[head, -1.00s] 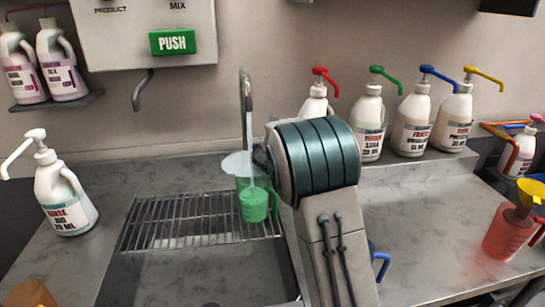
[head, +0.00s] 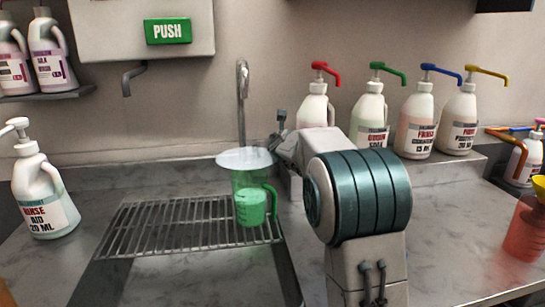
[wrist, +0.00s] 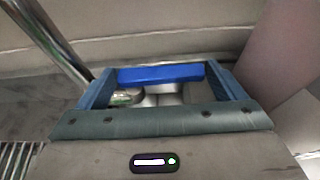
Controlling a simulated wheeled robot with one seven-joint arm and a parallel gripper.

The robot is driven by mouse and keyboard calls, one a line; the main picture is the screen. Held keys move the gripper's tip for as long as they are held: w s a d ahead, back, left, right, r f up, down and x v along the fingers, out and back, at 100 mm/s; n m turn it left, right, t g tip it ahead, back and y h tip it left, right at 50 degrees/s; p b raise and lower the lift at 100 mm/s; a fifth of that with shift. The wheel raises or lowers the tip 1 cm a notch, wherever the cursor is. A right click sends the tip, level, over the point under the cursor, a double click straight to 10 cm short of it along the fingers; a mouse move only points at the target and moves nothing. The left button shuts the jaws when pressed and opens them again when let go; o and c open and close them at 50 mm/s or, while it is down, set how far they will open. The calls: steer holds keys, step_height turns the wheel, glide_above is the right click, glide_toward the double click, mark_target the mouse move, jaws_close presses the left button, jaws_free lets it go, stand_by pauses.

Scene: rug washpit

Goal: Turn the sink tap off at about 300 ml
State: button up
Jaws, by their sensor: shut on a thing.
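The chrome sink tap (head: 241,105) stands at the back of the sink, and no water stream shows from its spout. A pale disc (head: 245,158) shows at the jug's top. My gripper (head: 279,140) is beside the tap, right of the jug, partly hidden by my arm. In the wrist view, my gripper (wrist: 160,78) is shut on a blue bar (wrist: 160,74), apparently the tap's lever.
A wire rack (head: 165,228) lies over the sink. A rinse-aid pump bottle (head: 42,200) stands at left. Several pump bottles (head: 418,120) line the back right ledge. A red jug (head: 525,232) stands at far right. The right counter (head: 455,225) has free room.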

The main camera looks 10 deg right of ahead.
stand_by(0.3)
steer(key=o, duration=1.1)
steer(key=p+v, duration=0.1)
steer(key=v, duration=1.2)
steer(key=shift+s+r+p, duration=0.15)
steer(key=shift+s+p, duration=0.2)
steer(key=shift+p, duration=0.05)
steer(key=shift+r, duration=0.1)
